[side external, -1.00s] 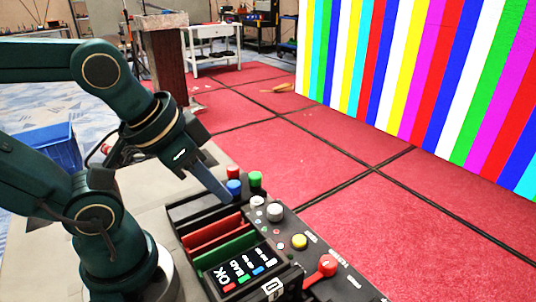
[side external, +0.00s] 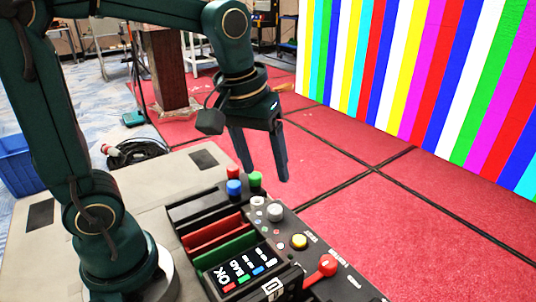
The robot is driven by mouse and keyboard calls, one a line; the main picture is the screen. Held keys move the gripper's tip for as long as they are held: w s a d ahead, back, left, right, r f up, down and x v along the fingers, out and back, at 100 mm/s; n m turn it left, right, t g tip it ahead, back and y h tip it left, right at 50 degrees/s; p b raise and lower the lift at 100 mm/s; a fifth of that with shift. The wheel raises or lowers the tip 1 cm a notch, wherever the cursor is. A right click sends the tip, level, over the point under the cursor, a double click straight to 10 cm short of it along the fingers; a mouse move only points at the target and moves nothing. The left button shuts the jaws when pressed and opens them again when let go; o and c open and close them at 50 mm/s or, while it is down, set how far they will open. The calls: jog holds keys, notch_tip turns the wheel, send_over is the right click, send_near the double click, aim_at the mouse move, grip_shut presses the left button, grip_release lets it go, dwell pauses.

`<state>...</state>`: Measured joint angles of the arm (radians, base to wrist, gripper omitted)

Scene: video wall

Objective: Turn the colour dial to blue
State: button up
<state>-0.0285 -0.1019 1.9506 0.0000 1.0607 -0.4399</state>
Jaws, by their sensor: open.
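A dark control panel (side external: 335,284) lies below my gripper. On it are a grey round knob (side external: 275,211) and a smaller white knob (side external: 257,202), with small coloured dots close by. I cannot tell for certain which knob is the colour dial, nor read its pointer. My gripper (side external: 264,179) is open and empty, with its fingers pointing down. It appears above and behind the knobs in the picture, apart from them.
Red (side external: 233,171), blue (side external: 234,187) and green (side external: 255,179) capped pieces stand close to the knobs. A yellow button (side external: 299,241) and a red lever (side external: 323,267) are nearer. Slotted trays (side external: 212,230) lie left. A striped video wall (side external: 430,80) stands behind.

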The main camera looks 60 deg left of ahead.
jog(key=g, duration=0.2)
send_over(274, 209)
jog(key=shift+n, duration=0.4)
notch_tip(274, 209, down, 5)
jog(key=shift+w+f, duration=0.15)
jog(key=shift+f+g, duration=0.3)
jog(key=shift+f, duration=2.7)
grip_shut()
